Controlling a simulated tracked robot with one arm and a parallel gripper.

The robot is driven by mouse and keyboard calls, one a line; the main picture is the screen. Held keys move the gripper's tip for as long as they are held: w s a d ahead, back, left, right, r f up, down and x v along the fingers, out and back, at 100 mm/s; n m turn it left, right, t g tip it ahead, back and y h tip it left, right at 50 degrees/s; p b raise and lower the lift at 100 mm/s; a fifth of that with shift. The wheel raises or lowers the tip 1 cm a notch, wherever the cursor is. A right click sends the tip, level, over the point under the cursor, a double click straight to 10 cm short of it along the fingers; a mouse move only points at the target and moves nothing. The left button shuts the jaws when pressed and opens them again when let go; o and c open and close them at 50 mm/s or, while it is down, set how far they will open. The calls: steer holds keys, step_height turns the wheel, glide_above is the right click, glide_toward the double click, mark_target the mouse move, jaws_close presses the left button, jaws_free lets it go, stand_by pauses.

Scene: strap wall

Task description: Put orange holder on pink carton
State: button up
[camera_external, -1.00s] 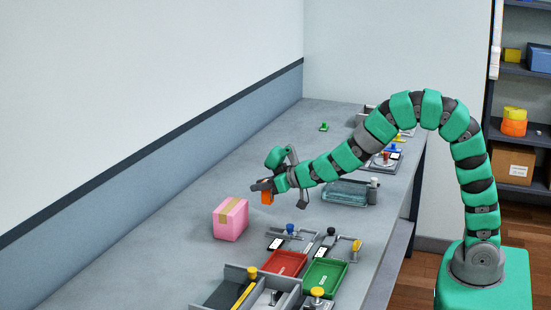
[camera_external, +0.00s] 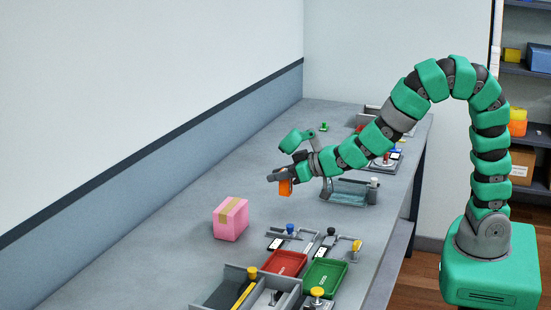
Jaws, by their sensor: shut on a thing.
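The orange holder (camera_external: 286,187) hangs from the jaws of my gripper (camera_external: 276,177), which are shut on it above the bench. Part of the holder is hidden by the jaws. The pink carton (camera_external: 231,220), a box with a tan tape strip on top, stands upright on the bench. In the picture it is to the left of and below my gripper. The holder and the carton are apart.
Red (camera_external: 285,262) and green (camera_external: 324,274) trays and several knobbed fixtures are at the front right of the carton. A small green object (camera_external: 323,127) is farther back. The bench left of the carton is clear.

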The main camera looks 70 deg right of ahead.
steer(key=w+a, duration=0.1)
steer(key=w, duration=0.4)
steer(key=w+a, duration=0.1)
steer(key=w, duration=0.4)
steer(key=w+a+f, duration=0.1)
steer(key=w, duration=0.4)
steer(key=shift+w+f+p, duration=0.1)
steer(key=shift+w+p, duration=0.1)
steer(key=shift+p, duration=0.1)
steer(key=shift+f, duration=1.85)
steer(key=shift+f, duration=0.1)
steer(key=o, duration=1)
steer(key=shift+o, duration=0.2)
steer(key=v, duration=1.2)
